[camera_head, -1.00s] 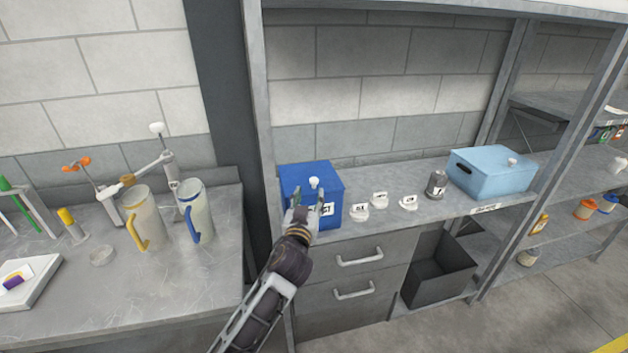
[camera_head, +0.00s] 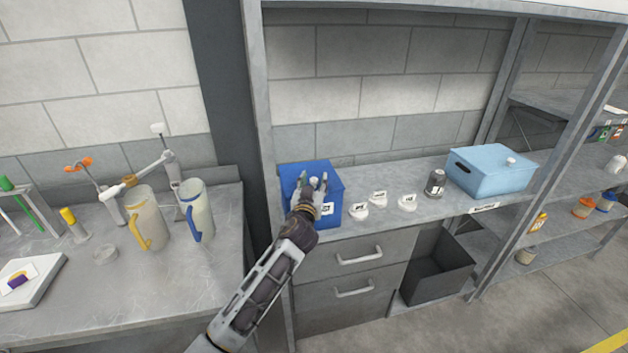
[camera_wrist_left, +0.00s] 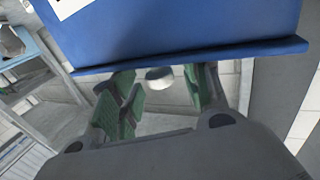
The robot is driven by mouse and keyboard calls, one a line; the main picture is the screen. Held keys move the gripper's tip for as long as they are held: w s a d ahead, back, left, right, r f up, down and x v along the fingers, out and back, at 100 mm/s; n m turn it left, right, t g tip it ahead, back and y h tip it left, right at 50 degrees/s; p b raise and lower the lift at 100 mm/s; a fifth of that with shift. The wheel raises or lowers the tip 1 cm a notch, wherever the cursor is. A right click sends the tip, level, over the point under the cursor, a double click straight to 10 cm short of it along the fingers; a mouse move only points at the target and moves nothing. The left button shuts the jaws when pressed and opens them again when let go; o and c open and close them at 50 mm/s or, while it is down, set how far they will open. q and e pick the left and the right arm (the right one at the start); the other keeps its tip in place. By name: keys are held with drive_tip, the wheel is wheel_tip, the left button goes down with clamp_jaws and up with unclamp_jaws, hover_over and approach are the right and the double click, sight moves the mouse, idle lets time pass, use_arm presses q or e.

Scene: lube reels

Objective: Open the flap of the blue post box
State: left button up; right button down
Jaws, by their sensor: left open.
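The blue post box (camera_head: 290,183) stands on the left end of the grey shelf, with a white label (camera_head: 327,209) on its front. Its flap on top looks shut and carries a white knob (camera_head: 314,181). My left gripper (camera_head: 312,178) is open at the top of the box, with its fingers on either side of the knob. In the left wrist view the box (camera_wrist_left: 190,25) appears upside down, and the knob (camera_wrist_left: 159,79) shows between the green-padded fingers. I cannot tell whether a finger touches the knob. My right gripper is not in view.
Several small white labelled items (camera_head: 377,198) and a grey canister (camera_head: 435,183) stand right of the box. A light blue box (camera_head: 490,172) sits farther right. Drawers (camera_head: 352,270) lie below, and a shelf post (camera_head: 258,110) rises left of the box.

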use_arm(q)
drive_tip(key=shift+w, duration=0.55)
clamp_jaws()
